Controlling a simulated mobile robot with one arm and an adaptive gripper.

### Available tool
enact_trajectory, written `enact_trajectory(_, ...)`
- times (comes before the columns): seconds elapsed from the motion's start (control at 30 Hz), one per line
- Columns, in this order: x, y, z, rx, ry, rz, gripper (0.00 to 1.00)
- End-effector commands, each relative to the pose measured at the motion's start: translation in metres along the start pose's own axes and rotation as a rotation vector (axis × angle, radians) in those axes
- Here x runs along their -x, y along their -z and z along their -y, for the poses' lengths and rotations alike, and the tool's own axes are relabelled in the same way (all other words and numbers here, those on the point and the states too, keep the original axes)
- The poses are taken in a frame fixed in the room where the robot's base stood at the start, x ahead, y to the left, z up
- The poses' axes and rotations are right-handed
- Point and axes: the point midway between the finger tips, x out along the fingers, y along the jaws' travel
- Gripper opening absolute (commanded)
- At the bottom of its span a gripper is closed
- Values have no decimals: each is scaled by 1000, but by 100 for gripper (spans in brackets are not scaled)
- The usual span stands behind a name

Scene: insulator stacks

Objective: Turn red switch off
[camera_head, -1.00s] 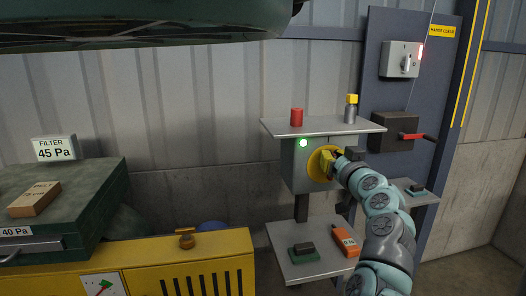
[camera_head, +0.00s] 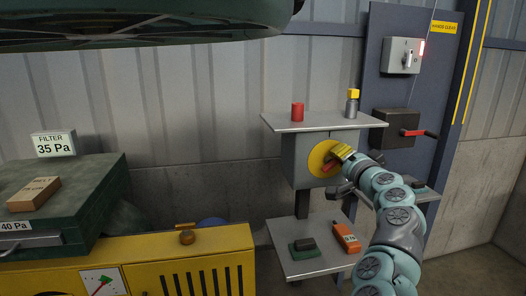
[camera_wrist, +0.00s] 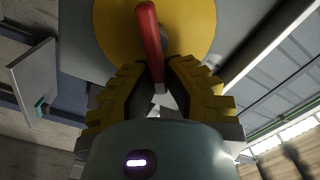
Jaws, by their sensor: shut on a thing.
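The red switch is a red handle (camera_head: 329,166) on a round yellow plate (camera_head: 317,151), on the front of a grey box (camera_head: 301,171). In the head view the handle slants, partly hidden by my gripper (camera_head: 341,160). In the wrist view the red handle (camera_wrist: 149,38) lies between the yellow-padded fingers of my gripper (camera_wrist: 160,85), in front of the yellow plate (camera_wrist: 193,22). My gripper is shut on the handle. No green light shows on the grey box.
A shelf (camera_head: 345,122) above the box holds a red cylinder (camera_head: 297,111) and a yellow-topped bottle (camera_head: 352,103). A lower shelf (camera_head: 295,269) holds an orange device (camera_head: 346,238). A red lever (camera_head: 413,132) sticks out at right. A filter display (camera_head: 54,144) reads 35 Pa.

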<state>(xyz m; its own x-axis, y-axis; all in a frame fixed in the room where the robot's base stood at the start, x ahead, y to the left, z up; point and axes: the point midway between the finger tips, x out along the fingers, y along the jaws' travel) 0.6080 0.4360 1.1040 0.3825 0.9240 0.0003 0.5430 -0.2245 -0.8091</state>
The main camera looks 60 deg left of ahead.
Motion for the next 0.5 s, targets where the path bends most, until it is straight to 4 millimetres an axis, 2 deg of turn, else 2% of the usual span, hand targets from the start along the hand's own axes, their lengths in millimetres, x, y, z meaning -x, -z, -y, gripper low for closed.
enact_trajectory(0.5, 0, -3, -15, -447, -5, 1, 0)
